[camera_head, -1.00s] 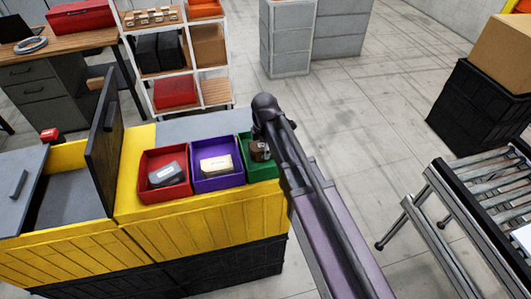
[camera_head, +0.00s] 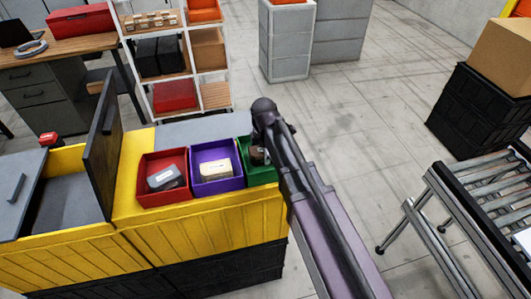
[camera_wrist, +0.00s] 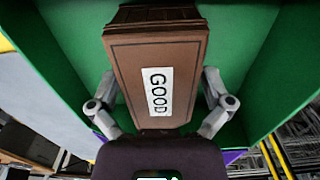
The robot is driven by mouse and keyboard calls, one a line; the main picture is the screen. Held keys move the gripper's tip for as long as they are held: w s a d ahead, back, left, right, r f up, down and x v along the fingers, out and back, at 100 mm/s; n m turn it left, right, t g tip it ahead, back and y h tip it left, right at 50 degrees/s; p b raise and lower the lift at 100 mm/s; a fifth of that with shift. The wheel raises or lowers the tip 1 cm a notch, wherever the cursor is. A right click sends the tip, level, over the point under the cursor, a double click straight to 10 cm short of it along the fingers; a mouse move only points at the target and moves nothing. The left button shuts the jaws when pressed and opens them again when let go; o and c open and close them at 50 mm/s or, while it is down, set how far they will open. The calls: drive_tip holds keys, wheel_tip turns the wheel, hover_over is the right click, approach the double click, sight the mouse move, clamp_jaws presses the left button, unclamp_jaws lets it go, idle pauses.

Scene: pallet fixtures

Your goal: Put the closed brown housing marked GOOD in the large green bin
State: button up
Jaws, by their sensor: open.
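The closed brown housing (camera_wrist: 158,65) with a white GOOD label fills the middle of the wrist view. It is inside the walls of the green bin (camera_wrist: 262,75); its underside is hidden, so I cannot tell how it rests. My gripper (camera_wrist: 160,88) is open, with one finger on each side of the housing. In the head view the green bin (camera_head: 263,176) is the rightmost of three bins on the yellow crate. My arm hides much of it, and only a small part of the housing (camera_head: 257,158) shows there.
A purple bin (camera_head: 216,187) with a pale housing stands left of the green bin, then a red bin (camera_head: 164,197) with a grey housing. A dark upright lid (camera_head: 103,150) stands further left. A roller conveyor (camera_head: 480,200) is at the right. Open floor lies between.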

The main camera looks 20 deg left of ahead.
drive_tip(key=shift+r, duration=0.15)
wheel_tip(320, 180, up, 12)
drive_tip(key=p, duration=1.2)
idle(1.0)
drive_tip(key=s+d+m, duration=0.3)
drive_tip(key=d+m, duration=0.9)
drive_tip(key=d, duration=0.6)
drive_tip(key=s+d+m, duration=0.3)
drive_tip(key=d+m, duration=0.9)
drive_tip(key=d, duration=0.7)
wheel_tip(320, 180, down, 22)
drive_tip(key=b, duration=2.1)
drive_tip(key=shift+r, duration=0.15)
